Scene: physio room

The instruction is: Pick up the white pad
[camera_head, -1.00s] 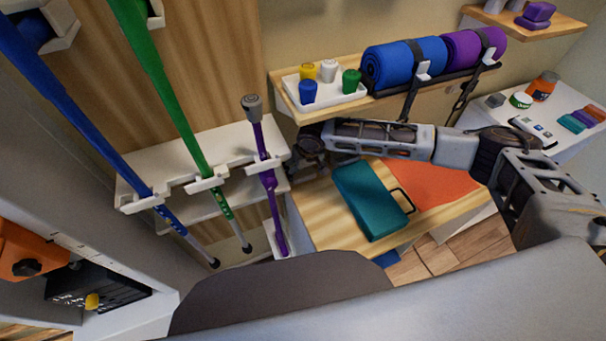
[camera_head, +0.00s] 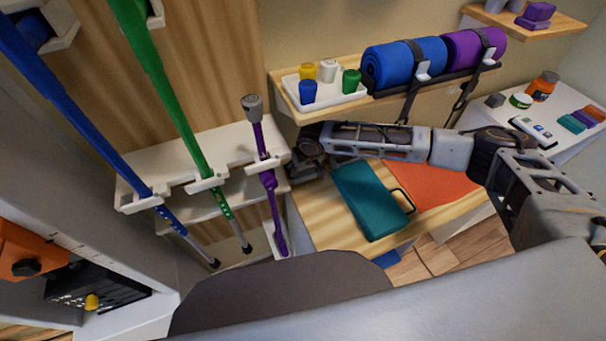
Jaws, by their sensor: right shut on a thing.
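A small white piece (camera_head: 328,70), perhaps the white pad, stands in a white tray (camera_head: 345,95) on the wall shelf, among yellow, blue and green ones. My right gripper (camera_head: 303,150) is below the shelf, beside the right end of the white cane rack (camera_head: 225,150). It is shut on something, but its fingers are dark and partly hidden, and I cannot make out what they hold. The purple cane (camera_head: 268,185) stands just left of it; I cannot tell whether they touch. My left gripper is not in view.
A teal case (camera_head: 370,200) and an orange mat (camera_head: 435,185) lie on the wooden bench (camera_head: 325,215) under my right arm. Blue (camera_head: 135,180) and green canes (camera_head: 195,140) lean in the rack. Rolled mats (camera_head: 390,65) sit right of the tray.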

